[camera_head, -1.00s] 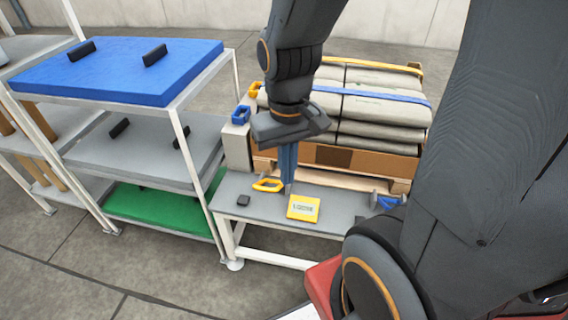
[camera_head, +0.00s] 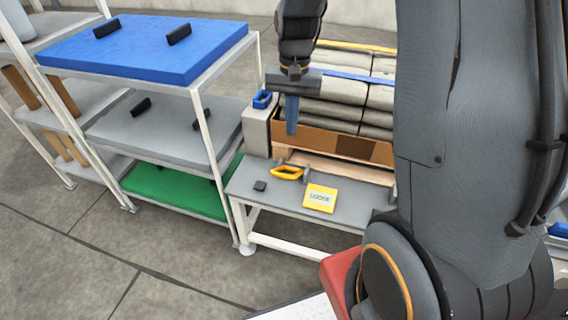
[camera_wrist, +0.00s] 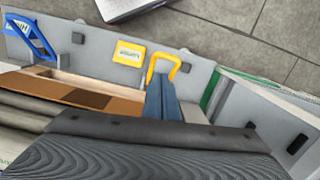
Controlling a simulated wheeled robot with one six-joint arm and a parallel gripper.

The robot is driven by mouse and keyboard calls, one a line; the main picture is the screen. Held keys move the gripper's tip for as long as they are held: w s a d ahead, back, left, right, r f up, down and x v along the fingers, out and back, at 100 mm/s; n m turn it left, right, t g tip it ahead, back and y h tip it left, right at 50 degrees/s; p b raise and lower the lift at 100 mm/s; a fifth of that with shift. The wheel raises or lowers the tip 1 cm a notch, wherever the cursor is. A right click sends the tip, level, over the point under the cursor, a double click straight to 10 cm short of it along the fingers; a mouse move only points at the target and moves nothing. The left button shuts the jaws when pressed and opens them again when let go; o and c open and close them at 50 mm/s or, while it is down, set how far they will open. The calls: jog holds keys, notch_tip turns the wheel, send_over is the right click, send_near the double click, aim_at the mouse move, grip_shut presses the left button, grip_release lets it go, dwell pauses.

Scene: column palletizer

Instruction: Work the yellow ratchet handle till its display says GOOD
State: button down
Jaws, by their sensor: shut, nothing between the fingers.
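The yellow ratchet handle (camera_head: 287,173) lies on the grey bench top, at its back edge. In the wrist view the handle (camera_wrist: 164,64) shows as a yellow loop just beyond my fingertips. The yellow display (camera_head: 320,198) sits on the bench to the right of the handle; its small, blurred text seems to read LOOSE. It also shows in the wrist view (camera_wrist: 129,54), where the text is too small to read. My gripper (camera_head: 291,131) is shut and empty, its blue fingers pointing down above and apart from the handle.
A strapped pallet load (camera_head: 345,100) stands behind the bench (camera_head: 275,203). A grey post with a blue handle (camera_head: 262,99) stands at its left. A shelf rack with a blue top (camera_head: 145,50) is further left. Another blue handle (camera_wrist: 30,38) shows in the wrist view. A small dark block (camera_head: 260,186) lies on the bench.

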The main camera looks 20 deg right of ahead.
jog(key=shift+m, duration=0.7)
jog(key=w, duration=0.1)
jog(key=w+f, duration=0.1)
jog(key=w+d+f, duration=0.1)
jog(key=w, duration=0.1)
jog(key=shift+f, duration=0.15)
jog(key=shift+a, duration=0.1)
jog(key=s+a+f, duration=0.1)
jog(key=f, duration=0.5)
jog(key=s+a+f+p, duration=0.1)
jog(key=s+f, duration=0.1)
jog(key=f, duration=0.4)
jog(key=shift+s+a+f, duration=0.2)
jog(key=shift+s+a, duration=0.05)
